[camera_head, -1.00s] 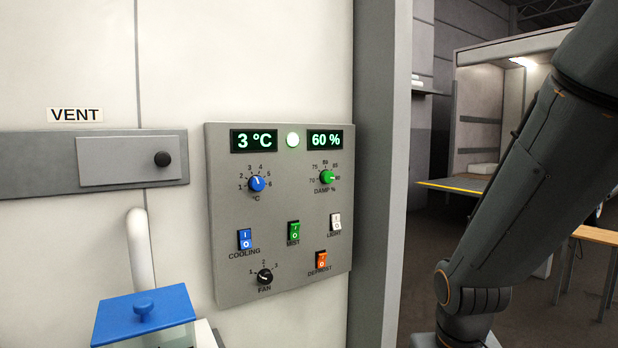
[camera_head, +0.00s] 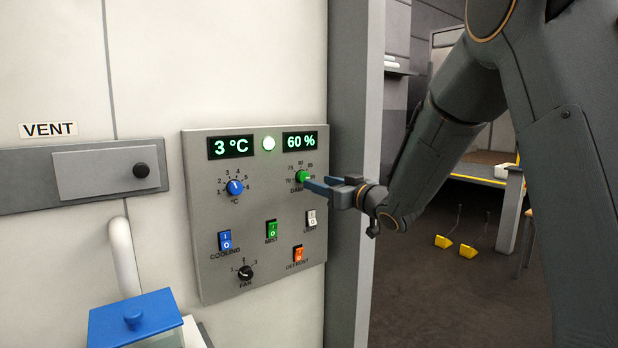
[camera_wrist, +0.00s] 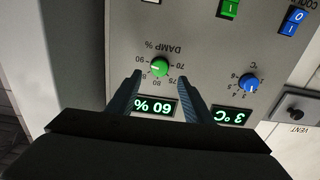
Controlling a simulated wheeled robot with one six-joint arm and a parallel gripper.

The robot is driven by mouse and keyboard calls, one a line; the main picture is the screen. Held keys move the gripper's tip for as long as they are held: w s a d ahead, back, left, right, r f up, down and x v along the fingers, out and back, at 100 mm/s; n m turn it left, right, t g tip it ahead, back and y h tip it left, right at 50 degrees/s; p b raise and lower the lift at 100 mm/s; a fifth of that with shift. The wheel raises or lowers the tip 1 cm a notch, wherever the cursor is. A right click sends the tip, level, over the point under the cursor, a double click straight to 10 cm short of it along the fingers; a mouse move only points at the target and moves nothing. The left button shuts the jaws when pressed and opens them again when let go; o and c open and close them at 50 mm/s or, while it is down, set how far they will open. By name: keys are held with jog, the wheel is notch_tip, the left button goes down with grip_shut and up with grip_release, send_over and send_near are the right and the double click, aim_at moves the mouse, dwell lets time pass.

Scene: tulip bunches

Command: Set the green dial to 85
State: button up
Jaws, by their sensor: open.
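The green dial (camera_head: 302,177) labelled DAMP % is at the upper right of the grey control panel (camera_head: 205,272). Its scale runs from 70 to 90. In the wrist view the dial (camera_wrist: 160,67) appears upside down, its white mark pointing towards 90. The display above it (camera_head: 300,141) reads 60 %. My gripper (camera_head: 317,186) is open in front of the panel, close to the dial. In the wrist view its fingertips (camera_wrist: 159,77) lie on either side of the dial, apart from it. Whether they reach its depth I cannot tell.
A blue dial (camera_head: 234,187) is left of the green one, under a 3 °C display (camera_head: 231,146). Below are blue, green, white and orange switches and a black fan dial (camera_head: 245,272). A blue-lidded box (camera_head: 136,317) stands lower left. A grey door post (camera_head: 351,120) is right.

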aim_at(305, 177)
jog(key=p+x, duration=0.1)
jog(key=x, duration=0.5)
jog(key=shift+w+p, duration=0.2)
jog(key=shift+p, duration=0.1)
jog(key=shift+a, duration=0.15)
jog(key=c, duration=1.1)
jog(key=shift+o, duration=0.2)
jog(key=shift+f+n+b, duration=0.1)
jog(key=shift+n+b, duration=0.3)
jog(key=shift+b, duration=0.1)
jog(key=n+b, duration=0.9)
jog(key=shift+b, duration=0.35)
